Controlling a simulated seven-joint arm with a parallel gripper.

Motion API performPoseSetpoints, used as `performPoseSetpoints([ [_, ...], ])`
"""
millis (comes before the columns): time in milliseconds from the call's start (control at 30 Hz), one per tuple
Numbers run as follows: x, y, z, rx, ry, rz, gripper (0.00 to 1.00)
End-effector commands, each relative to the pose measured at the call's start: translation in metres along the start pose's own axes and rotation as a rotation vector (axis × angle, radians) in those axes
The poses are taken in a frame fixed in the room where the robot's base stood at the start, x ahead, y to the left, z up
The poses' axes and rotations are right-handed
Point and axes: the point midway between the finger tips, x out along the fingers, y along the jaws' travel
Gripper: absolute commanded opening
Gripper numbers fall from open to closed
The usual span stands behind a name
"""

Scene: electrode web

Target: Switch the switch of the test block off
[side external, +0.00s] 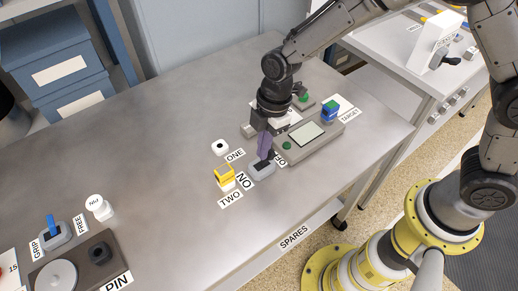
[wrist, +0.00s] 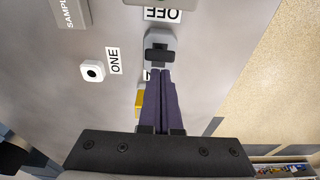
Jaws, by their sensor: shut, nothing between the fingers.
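The switch is a small grey base with a dark lever; it shows in the side view (side external: 262,170) and in the wrist view (wrist: 160,50). An OFF label (wrist: 162,15) lies at its upper end in the wrist view. An ON label (side external: 244,181) lies at its other end in the side view. My gripper (side external: 263,155) has purple fingers, closed together and empty. In the wrist view the fingertips (wrist: 160,73) are at the ON end of the switch, close to the lever. I cannot tell if they touch it, or which way the lever leans.
A grey device with a screen (side external: 306,133) and green button (side external: 287,146) stands just behind the switch. A yellow block (side external: 224,174) by TWO and a white button (side external: 220,146) by ONE are left.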

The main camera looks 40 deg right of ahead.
Motion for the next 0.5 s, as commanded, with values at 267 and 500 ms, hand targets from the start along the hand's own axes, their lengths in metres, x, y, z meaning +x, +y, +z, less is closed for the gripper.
performPoseSetpoints([
  [267, -0.003, 0.0, -0.001, -0.001, 0.0, 0.0, 0.0],
  [500, -0.013, 0.0, -0.003, -0.002, 0.0, 0.001, 0.0],
])
